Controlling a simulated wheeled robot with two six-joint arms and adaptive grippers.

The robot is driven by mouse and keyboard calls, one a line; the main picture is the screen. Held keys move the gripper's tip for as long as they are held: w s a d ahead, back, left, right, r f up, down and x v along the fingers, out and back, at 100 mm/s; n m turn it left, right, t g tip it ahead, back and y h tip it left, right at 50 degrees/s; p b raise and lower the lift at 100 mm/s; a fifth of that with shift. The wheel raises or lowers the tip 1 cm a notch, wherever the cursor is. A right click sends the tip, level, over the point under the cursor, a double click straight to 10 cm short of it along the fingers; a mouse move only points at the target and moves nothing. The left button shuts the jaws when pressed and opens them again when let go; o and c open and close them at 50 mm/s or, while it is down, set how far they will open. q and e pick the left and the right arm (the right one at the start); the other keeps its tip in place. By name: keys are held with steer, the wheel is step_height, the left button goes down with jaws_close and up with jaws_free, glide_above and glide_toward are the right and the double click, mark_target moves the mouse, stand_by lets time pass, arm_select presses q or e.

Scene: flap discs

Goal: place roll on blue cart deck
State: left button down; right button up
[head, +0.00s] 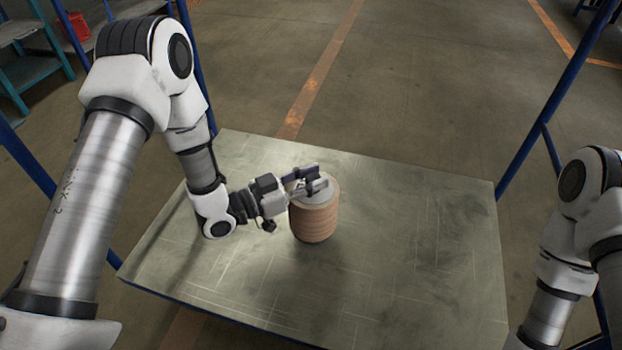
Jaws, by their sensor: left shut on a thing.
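The roll (314,222) is a brown, ribbed upright cylinder with a pale grey top, in the middle of the head view. It is on or just above the cart deck (430,240); I cannot tell whether its base touches. The deck is a worn grey-green plate with blue edging and blue posts. My left gripper (318,184) reaches in from the left and is shut on the roll at its top. The fingers hide part of the roll's top. My right arm shows at the right edge, but its gripper is out of view.
Blue posts (560,95) rise at the deck's corners. The deck is otherwise bare, with free room right of the roll. Teal shelving (30,65) and a red bin (75,25) stand at the far left. Concrete floor with orange lines (318,80) lies beyond.

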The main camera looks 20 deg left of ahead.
arm_select(q)
steer(key=shift+f+b, duration=0.6)
steer(key=shift+f, duration=0.35)
steer(key=shift+r, duration=0.1)
steer(key=c, duration=0.8)
jaws_free()
